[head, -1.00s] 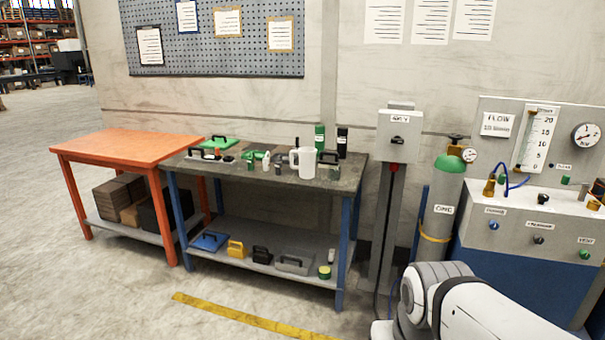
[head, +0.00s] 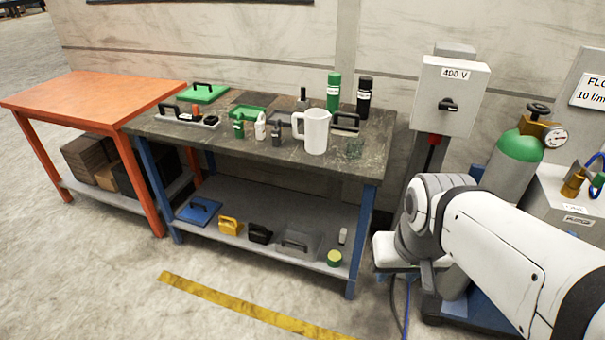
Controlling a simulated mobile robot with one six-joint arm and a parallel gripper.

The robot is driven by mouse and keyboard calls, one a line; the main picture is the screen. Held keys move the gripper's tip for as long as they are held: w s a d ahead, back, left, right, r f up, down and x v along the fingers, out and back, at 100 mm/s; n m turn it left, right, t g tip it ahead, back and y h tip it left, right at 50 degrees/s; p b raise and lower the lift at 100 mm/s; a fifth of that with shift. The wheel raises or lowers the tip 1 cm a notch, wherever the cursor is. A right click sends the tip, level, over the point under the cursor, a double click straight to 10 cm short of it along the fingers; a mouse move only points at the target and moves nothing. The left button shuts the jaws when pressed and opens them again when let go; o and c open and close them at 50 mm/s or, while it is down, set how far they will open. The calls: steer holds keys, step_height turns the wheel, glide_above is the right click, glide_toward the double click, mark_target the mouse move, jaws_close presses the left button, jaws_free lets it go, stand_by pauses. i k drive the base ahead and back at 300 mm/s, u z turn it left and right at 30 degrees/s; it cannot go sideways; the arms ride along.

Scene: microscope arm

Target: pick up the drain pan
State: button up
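I cannot tell for certain which item is the drain pan. Candidates on the dark workbench are a shallow green tray (head: 249,113), a green flat piece with a black handle (head: 203,94) at the back left, and a grey piece with a black handle (head: 346,124) behind the white jug. On the lower shelf lie a blue flat piece with a black handle (head: 198,211) and a grey one with a handle (head: 298,246). My white arm shows at the lower right, away from the bench. My gripper is out of view.
The bench top (head: 205,139) also holds a white jug (head: 316,131), green and black bottles, and small containers. An orange table (head: 85,98) stands at its left. A 400 V box (head: 449,92) and a gas cylinder (head: 515,160) stand right. Floor in front is clear.

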mark_target(300, 241)
steer(key=i, duration=0.5)
steer(key=u, duration=2.2)
steer(key=i, duration=2.05)
steer(key=z, duration=3)
steer(key=i, duration=0.15)
steer(key=u, duration=0.2)
